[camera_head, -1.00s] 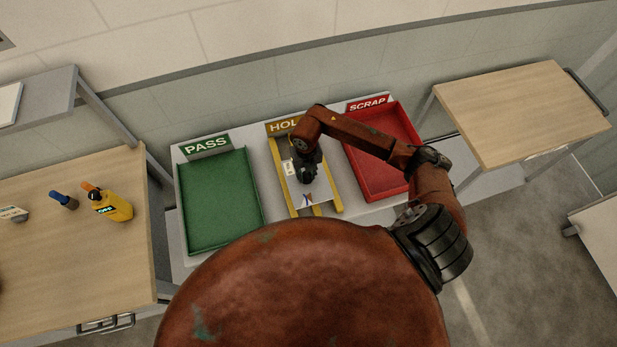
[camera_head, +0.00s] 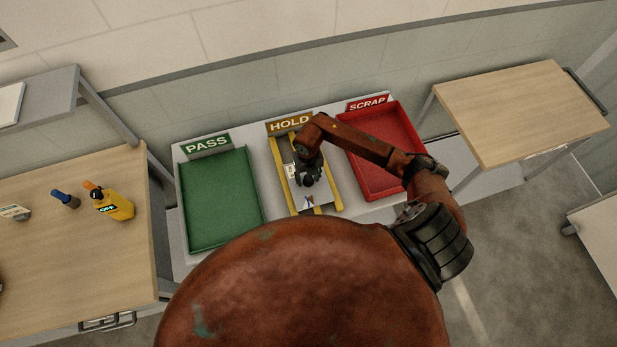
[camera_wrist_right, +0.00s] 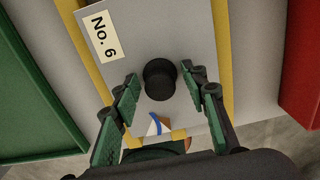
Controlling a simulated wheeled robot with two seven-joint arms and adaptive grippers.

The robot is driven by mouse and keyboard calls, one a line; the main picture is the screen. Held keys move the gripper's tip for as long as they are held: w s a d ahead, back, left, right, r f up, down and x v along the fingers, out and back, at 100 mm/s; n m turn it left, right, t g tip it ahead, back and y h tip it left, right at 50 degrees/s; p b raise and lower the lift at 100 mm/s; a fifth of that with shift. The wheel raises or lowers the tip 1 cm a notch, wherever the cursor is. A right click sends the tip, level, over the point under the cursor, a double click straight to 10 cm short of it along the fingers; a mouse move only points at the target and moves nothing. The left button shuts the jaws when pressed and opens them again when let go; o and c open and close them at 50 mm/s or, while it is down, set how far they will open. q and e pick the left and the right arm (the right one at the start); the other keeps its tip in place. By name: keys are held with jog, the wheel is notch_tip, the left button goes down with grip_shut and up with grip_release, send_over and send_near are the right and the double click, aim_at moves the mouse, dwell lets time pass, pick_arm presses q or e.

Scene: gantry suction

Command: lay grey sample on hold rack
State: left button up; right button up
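The grey sample (camera_wrist_right: 185,35) is a flat plate with a black knob (camera_wrist_right: 160,78) and a "No. 6" label. It lies over the yellow rails of the hold rack (camera_wrist_right: 88,50), between the two rails in the right wrist view. In the head view the hold rack (camera_head: 334,190) stands under the HOLD sign, with the sample (camera_head: 317,200) on it, partly hidden by my right gripper (camera_head: 309,180). In the right wrist view my right gripper (camera_wrist_right: 160,82) is open, its fingers on either side of the knob with gaps. My left gripper is not in view.
The green PASS tray (camera_head: 218,200) is left of the rack and the red SCRAP tray (camera_head: 375,165) right of it. A wooden table (camera_head: 60,260) at left holds a yellow bottle (camera_head: 115,205) and small items. Another wooden table (camera_head: 520,110) is at right.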

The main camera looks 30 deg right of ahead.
jog(key=shift+r, duration=0.1)
jog(key=shift+r, duration=0.3)
notch_tip(320, 180, up, 12)
jog(key=b, duration=0.1)
jog(key=shift+f, duration=0.25)
